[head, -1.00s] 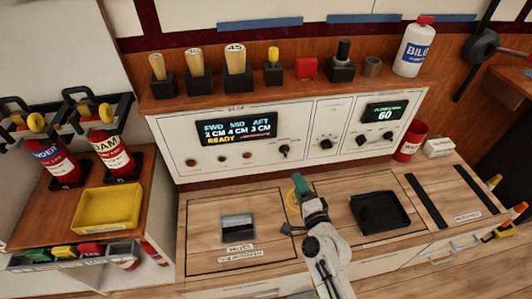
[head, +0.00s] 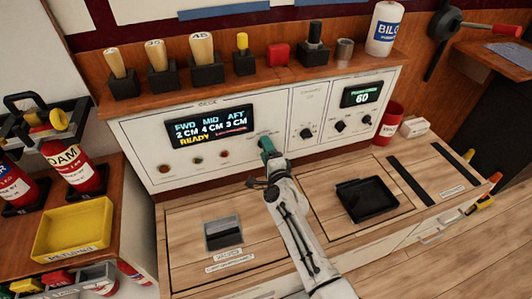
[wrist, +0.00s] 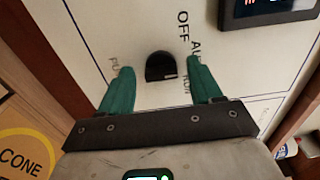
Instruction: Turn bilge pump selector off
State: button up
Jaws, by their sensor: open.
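The bilge pump selector is a black knob (wrist: 160,67) on the white panel. It shows in the wrist view with "OFF" printed near it and partly covered lettering at its sides. I cannot tell for sure which label it points at. My gripper (wrist: 161,78) is open, with one green finger on each side of the knob and a gap to it on both sides. In the head view my gripper (head: 266,148) is at the panel's lower middle and hides the knob. The bilge display (head: 212,126) reads FWD 2 CM, MID 4 CM, AFT 3 CM, READY.
Other knobs (head: 306,133) and a second display reading 60 (head: 361,95) sit right on the panel. Wooden-handled tools (head: 202,50) stand on the shelf above. A black tray (head: 367,199) lies on the counter. A yellow bin (head: 73,229) and extinguishers (head: 76,167) stand left.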

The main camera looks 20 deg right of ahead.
jog(key=shift+w, duration=0.3)
jog(key=shift+c, duration=0.3)
jog(key=c, duration=1)
jog(key=shift+n, duration=4.5)
